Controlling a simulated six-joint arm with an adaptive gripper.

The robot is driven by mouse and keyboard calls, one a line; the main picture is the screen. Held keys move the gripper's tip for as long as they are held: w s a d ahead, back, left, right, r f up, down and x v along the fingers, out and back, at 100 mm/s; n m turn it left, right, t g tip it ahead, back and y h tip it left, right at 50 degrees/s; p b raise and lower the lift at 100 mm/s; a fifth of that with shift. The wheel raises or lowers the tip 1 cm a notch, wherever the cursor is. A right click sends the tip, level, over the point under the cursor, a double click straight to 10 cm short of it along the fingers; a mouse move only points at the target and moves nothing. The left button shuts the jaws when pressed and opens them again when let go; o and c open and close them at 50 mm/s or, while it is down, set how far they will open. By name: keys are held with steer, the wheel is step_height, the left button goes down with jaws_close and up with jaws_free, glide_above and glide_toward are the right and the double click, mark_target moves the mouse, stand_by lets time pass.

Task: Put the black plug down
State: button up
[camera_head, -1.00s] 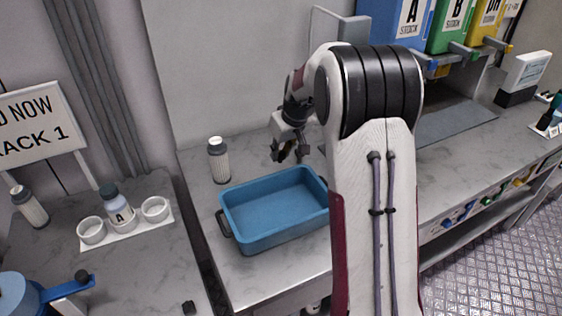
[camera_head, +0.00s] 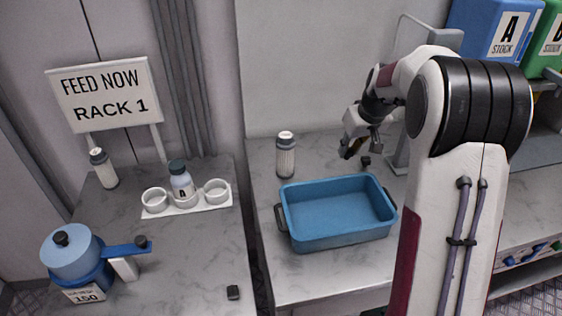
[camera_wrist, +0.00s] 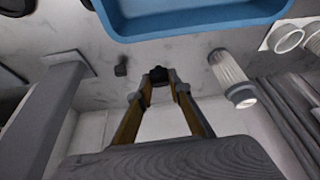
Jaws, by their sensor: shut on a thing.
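My gripper (camera_head: 352,150) is above the counter behind the blue tray, pointing down. In the wrist view my gripper (camera_wrist: 160,78) has its fingertips closed on a small black plug (camera_wrist: 158,73). How far the plug is above the counter is hard to tell. A second small black piece lies on the counter beside the gripper, in the head view (camera_head: 365,160) and in the wrist view (camera_wrist: 121,66). Another small black block (camera_head: 233,292) lies on the left bench near its front edge.
The empty blue tray (camera_head: 340,238) stands in front of the gripper. A white bottle with a grey cap (camera_head: 286,158) stands left of it. A grey stand (camera_head: 400,160) rises at the right. The left bench holds a white cup rack (camera_head: 205,203) and a blue pot (camera_head: 72,258).

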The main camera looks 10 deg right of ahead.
steer(key=shift+w+a, duration=0.15)
steer(key=shift+a, duration=0.35)
steer(key=s+a+f+n+y, duration=0.1)
steer(key=s+a+f+n, duration=0.2)
steer(key=a, duration=1.4)
steer(key=s+a+f+n+g+y, duration=0.1)
steer(key=a+n, duration=0.4)
steer(key=a, duration=1.2)
steer(key=shift+s+a+f+y, duration=0.3)
steer(key=shift+s+f, duration=0.6)
steer(key=shift+s, duration=0.2)
steer(key=shift+f, duration=0.1)
steer(key=shift+f, duration=3)
